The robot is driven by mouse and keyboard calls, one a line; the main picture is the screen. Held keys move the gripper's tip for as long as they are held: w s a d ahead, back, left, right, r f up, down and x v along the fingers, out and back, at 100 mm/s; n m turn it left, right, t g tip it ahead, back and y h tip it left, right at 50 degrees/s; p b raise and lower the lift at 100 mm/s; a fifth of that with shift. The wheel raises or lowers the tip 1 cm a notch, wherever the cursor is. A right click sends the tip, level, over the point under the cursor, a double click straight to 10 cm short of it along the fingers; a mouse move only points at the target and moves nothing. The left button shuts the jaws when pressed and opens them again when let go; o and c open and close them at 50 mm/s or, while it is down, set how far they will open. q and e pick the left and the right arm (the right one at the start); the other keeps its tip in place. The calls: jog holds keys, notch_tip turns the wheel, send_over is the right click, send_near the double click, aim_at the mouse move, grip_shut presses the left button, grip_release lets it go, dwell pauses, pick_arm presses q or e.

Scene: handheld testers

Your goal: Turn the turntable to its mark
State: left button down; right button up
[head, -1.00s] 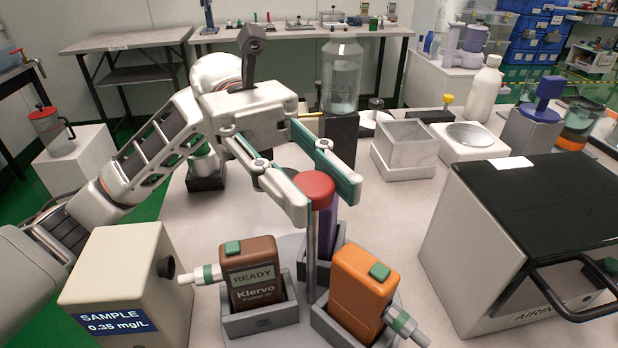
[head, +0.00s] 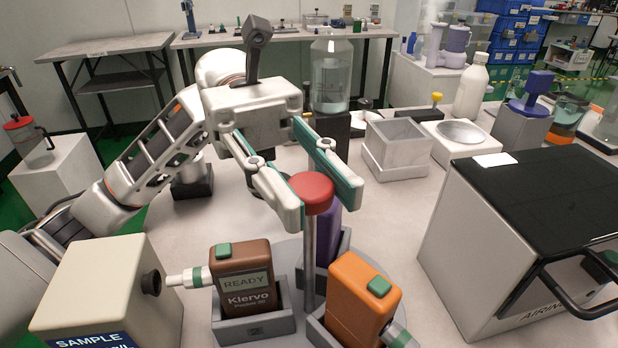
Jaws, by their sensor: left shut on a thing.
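The grey turntable (head: 262,333) carries a brown tester (head: 243,275) marked READY, an orange tester (head: 362,300) and a purple tester (head: 327,235), each in a grey holder. A post with a red knob (head: 311,188) rises from its middle. My left gripper (head: 318,200) is shut on the red knob, with its fingers on either side. The brown tester's white nozzle (head: 180,279) points left at the dark port (head: 152,282) of a beige SAMPLE box (head: 105,295). They are very close; I cannot tell if they touch. I cannot make out the turntable's mark. My right gripper is out of view.
A large black-topped box (head: 540,210) with a black handle stands at the right. Behind are a square open bin (head: 395,150), a dish stand (head: 460,140), a white bottle (head: 471,92) and a clear bottle (head: 332,75). The table between bin and turntable is clear.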

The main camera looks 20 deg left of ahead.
pick_arm(q)
jog(key=shift+r, duration=0.25)
jog(key=c, duration=1.8)
grip_release()
jog(key=shift+o, duration=0.6)
jog(key=shift+f, duration=0.15)
notch_tip(320, 180, up, 10)
